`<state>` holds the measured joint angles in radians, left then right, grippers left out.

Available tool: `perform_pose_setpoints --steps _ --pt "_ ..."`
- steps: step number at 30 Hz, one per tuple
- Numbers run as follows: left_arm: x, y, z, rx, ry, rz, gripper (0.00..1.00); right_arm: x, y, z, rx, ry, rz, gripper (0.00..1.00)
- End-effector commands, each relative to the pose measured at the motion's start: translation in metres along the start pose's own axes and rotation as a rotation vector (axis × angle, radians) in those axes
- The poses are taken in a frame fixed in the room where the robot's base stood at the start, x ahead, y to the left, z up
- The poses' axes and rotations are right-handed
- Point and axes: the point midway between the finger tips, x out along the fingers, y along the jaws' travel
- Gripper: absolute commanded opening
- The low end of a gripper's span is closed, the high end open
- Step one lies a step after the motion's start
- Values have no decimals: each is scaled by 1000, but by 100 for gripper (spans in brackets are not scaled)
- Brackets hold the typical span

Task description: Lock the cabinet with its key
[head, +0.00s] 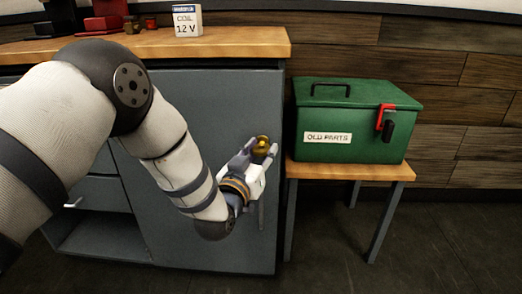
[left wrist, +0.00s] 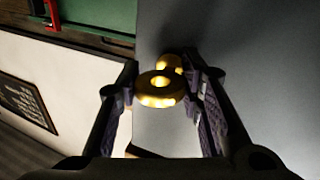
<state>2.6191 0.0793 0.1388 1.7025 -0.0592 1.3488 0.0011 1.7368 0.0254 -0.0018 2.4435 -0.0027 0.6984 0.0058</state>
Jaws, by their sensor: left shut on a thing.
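The grey cabinet (head: 215,105) stands under the wooden worktop, and its door panel is flush at the front. My left gripper (head: 257,155) is at the right part of the door, shut on the brass key (head: 262,141). In the left wrist view the key's round, holed bow (left wrist: 158,90) is between the two fingers. A second round brass piece (left wrist: 172,62) shows just behind it against the grey door; it looks like the lock. The key's shaft is hidden, so I cannot tell whether it is in the lock. My right gripper is not in view.
A green box (head: 350,122) labelled "OLD PARTS" sits on a small wooden table (head: 390,171) right of the cabinet. A white "COIL 12 V" box (head: 187,22) and red things (head: 105,15) stand on the worktop (head: 235,42). Floor in front is clear at right.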

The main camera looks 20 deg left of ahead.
Motion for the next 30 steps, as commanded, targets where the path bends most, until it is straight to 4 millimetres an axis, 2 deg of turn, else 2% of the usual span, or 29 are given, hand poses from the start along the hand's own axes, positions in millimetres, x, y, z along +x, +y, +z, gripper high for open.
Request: perform_pose_setpoints --steps 12,30 --pt "0 1 0 -366 117 -2 6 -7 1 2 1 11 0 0" --pt "1 3 0 -908 293 -2 6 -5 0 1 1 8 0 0"
